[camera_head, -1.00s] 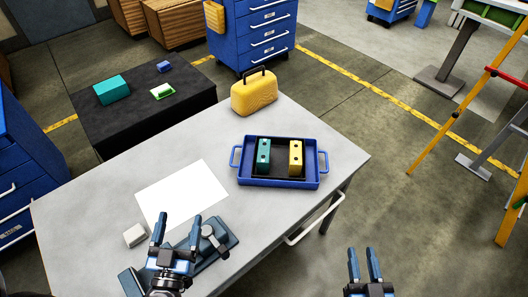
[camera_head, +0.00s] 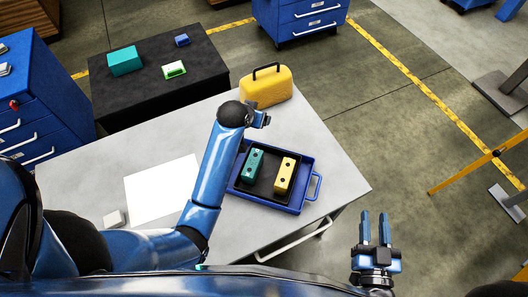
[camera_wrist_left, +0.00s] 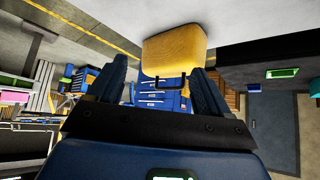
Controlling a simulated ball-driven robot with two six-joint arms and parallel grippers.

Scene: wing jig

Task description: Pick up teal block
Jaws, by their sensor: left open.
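A teal block (camera_head: 253,164) with dark holes stands in the left part of the blue tray (camera_head: 311,200), beside a yellow block (camera_head: 285,175). My left arm reaches across the table. My left gripper (camera_head: 262,119) is just beyond the tray's far side, near the yellow case (camera_head: 265,87). In the left wrist view my left gripper (camera_wrist_left: 160,82) is open and empty, with the yellow case (camera_wrist_left: 174,50) upside down beyond its fingers; no teal block shows there. My right gripper (camera_head: 375,213) is open and empty, off the table's right edge.
A white sheet (camera_head: 160,190) and a small pale block (camera_head: 115,219) lie on the grey table. A black table (camera_head: 150,92) behind holds a larger teal box (camera_head: 124,60), a green-and-white piece (camera_head: 174,69) and a small blue block (camera_head: 182,40).

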